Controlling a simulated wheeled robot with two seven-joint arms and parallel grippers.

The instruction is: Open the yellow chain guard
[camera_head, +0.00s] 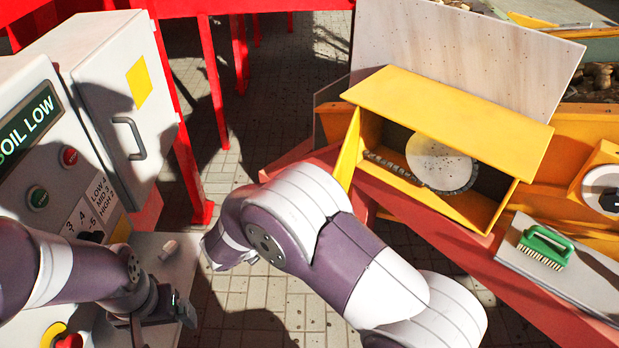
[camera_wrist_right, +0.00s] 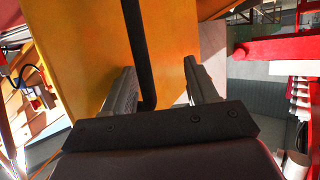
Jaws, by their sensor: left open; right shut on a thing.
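The yellow chain guard (camera_head: 455,105) is a box at the upper right of the head view. Its yellow door (camera_head: 347,150) stands swung out at the left side, seen nearly edge-on. The front is open and shows a chain (camera_head: 395,166) and a pale round disc (camera_head: 440,163). In the right wrist view, a black bar handle (camera_wrist_right: 141,55) runs along a yellow panel (camera_wrist_right: 178,60). My right gripper (camera_wrist_right: 160,82) is shut on this handle; my arm hides it in the head view. My left gripper (camera_head: 165,308) is open at the lower left, away from the guard.
A white control cabinet (camera_head: 95,75) with a grey handle and buttons stands at the left. A green brush (camera_head: 545,247) lies on a grey plate at the right. Red beams (camera_head: 212,85) stand behind. Tiled floor (camera_head: 280,290) shows between the cabinet and my right arm.

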